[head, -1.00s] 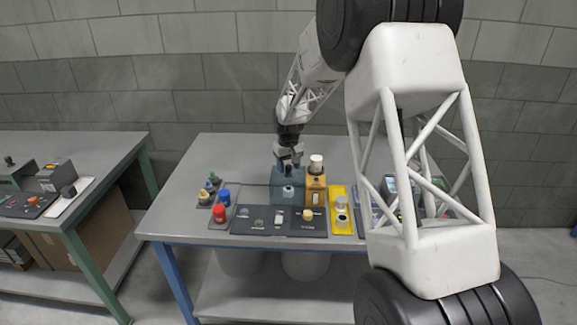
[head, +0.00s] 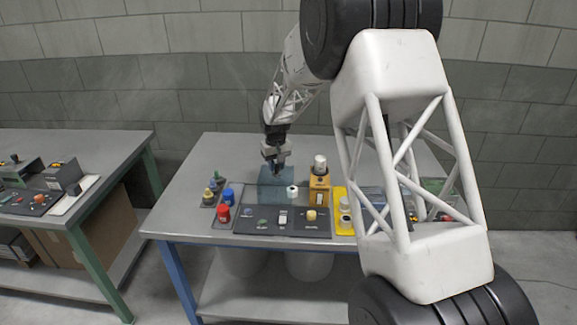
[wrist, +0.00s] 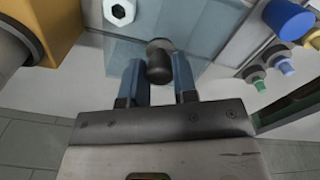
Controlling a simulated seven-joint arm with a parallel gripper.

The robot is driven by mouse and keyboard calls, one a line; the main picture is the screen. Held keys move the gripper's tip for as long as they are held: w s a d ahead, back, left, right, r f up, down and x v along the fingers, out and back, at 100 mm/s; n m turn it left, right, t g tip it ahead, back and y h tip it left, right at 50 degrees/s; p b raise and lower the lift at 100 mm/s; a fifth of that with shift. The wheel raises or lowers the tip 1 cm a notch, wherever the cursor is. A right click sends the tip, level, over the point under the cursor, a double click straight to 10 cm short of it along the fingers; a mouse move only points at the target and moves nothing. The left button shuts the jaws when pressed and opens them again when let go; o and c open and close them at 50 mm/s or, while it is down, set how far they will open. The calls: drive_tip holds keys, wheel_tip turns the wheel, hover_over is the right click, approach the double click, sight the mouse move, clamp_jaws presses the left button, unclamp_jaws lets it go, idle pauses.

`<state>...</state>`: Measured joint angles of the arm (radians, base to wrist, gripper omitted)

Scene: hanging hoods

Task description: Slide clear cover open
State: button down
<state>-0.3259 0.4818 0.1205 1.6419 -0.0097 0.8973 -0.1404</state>
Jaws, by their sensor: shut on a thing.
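The clear cover (head: 270,184) is a bluish see-through panel at the back middle of the table, behind the black control panel. In the wrist view the cover (wrist: 200,22) lies beyond my fingers. A dark rounded knob (wrist: 158,62) sits between the two blue fingers of my gripper (wrist: 158,75), which is shut on it. In the head view my gripper (head: 276,168) points down at the cover; the knob is too small to make out there. A white knob (head: 293,191) stands at the cover's right edge; it also shows in the wrist view (wrist: 118,12).
An orange box with a white top (head: 319,182) stands close to the right of the cover. A black panel (head: 283,222) lies in front. Red (head: 223,213) and blue knobs (head: 228,195) stand at the left. My arm hides the table's right part.

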drive_tip(key=a, duration=0.7)
drive_tip(key=shift+a, duration=0.1)
drive_tip(key=c, duration=0.9)
unclamp_jaws()
drive_tip(key=shift+r, duration=0.1)
wheel_tip(320, 180, up, 8)
drive_tip(key=shift+f, duration=0.15)
